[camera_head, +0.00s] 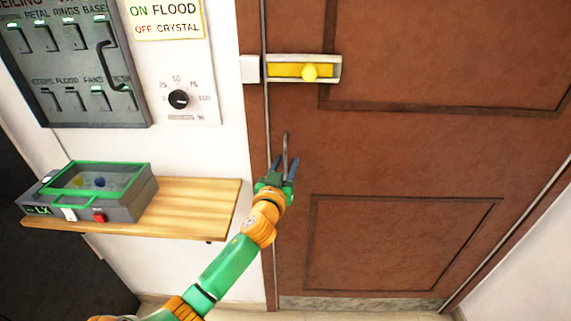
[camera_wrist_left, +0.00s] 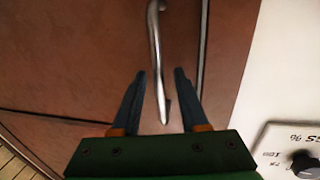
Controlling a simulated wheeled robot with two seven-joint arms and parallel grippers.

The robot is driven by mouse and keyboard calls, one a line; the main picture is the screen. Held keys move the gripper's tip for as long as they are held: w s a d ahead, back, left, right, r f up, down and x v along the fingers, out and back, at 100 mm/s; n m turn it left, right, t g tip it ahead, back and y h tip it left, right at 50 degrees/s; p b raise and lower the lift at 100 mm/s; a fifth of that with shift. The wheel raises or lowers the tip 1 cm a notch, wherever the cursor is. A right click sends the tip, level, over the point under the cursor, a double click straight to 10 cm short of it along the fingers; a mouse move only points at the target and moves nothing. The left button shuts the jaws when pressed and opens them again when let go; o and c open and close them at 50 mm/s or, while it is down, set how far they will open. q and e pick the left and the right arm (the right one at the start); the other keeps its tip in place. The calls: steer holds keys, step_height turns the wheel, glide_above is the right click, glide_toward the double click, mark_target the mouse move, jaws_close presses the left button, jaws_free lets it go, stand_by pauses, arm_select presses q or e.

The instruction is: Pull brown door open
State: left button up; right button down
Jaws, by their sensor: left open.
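The brown door (camera_head: 400,150) fills the right of the head view and looks shut in its frame. A thin metal handle (camera_head: 285,142) stands upright near its left edge. My left gripper (camera_head: 283,166) is open at the handle's lower part. In the left wrist view, the handle (camera_wrist_left: 155,35) runs down between the two dark fingers of the gripper (camera_wrist_left: 160,74), with gaps on both sides. I cannot tell how deep it sits between them. My right gripper is not in view.
A wooden shelf (camera_head: 205,200) juts from the wall left of the door and carries a grey-green box (camera_head: 125,195). A grey switch panel (camera_head: 75,60) and a dial (camera_head: 178,99) are on the white wall above. The floor before the door looks clear.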

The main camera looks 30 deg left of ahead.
arm_select(q)
jaws_close()
stand_by(1.4)
